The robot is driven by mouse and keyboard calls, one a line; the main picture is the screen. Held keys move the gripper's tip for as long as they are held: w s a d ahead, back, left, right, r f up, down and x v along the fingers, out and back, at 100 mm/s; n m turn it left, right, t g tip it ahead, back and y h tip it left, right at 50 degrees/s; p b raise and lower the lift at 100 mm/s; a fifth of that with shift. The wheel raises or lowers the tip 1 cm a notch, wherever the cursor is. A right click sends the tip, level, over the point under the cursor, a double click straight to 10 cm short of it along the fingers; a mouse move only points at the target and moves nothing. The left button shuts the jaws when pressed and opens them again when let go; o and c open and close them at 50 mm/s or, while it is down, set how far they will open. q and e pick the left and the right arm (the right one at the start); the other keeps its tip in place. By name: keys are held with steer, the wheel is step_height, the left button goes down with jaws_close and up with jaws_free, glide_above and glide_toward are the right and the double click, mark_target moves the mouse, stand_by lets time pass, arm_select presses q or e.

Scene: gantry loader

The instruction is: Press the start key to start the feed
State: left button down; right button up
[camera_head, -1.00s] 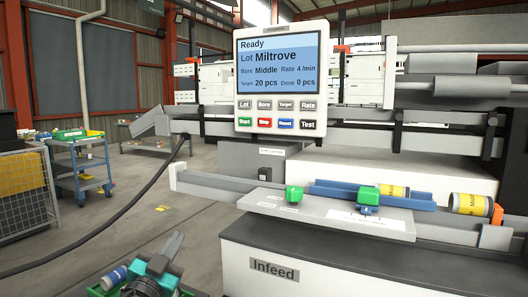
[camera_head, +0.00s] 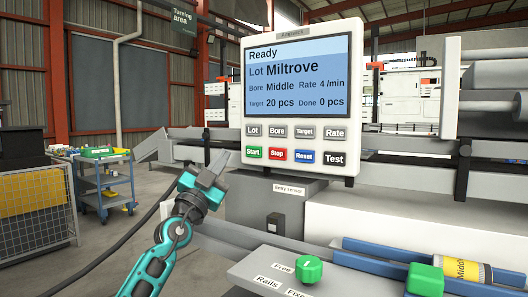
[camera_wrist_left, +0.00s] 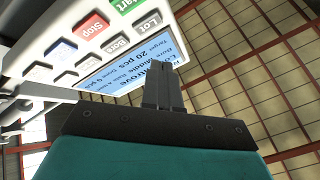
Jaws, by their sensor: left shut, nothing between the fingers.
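The control panel (camera_head: 301,190) stands in the middle of the head view. Its screen (camera_head: 298,75) reads Ready, Lot Miltrove, Bore Middle, Rate 4/min, Target 20 pcs, Done 0 pcs. The green start key (camera_head: 254,152) is at the left of the lower key row, beside the red Stop key (camera_head: 278,154). My left gripper (camera_head: 216,166) is shut and empty, just left of and below the start key, with a gap that I cannot judge. In the left wrist view the fingers (camera_wrist_left: 162,72) lie over the panel's edge, and the start key (camera_wrist_left: 124,5) is partly cut off at the top. My right gripper is not in view.
A grey bench with a green knob (camera_head: 309,270) and another green knob (camera_head: 425,279) lies below the panel. A yellow-labelled cylinder (camera_head: 460,269) lies at the right. A grey box labelled Entry sensor (camera_head: 262,202) is under the panel. A blue cart (camera_head: 104,186) stands at the left.

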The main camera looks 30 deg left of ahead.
mark_target(254, 152)
arm_select(q)
steer(key=shift+s+r, duration=0.1)
steer(key=shift+s, duration=0.05)
steer(key=w+b, duration=0.2)
steer(key=w, duration=0.1)
steer(key=w+b, duration=0.2)
steer(key=w, duration=0.1)
steer(key=w+b, duration=0.3)
steer(key=shift+d, duration=0.35)
stand_by(1.1)
stand_by(0.8)
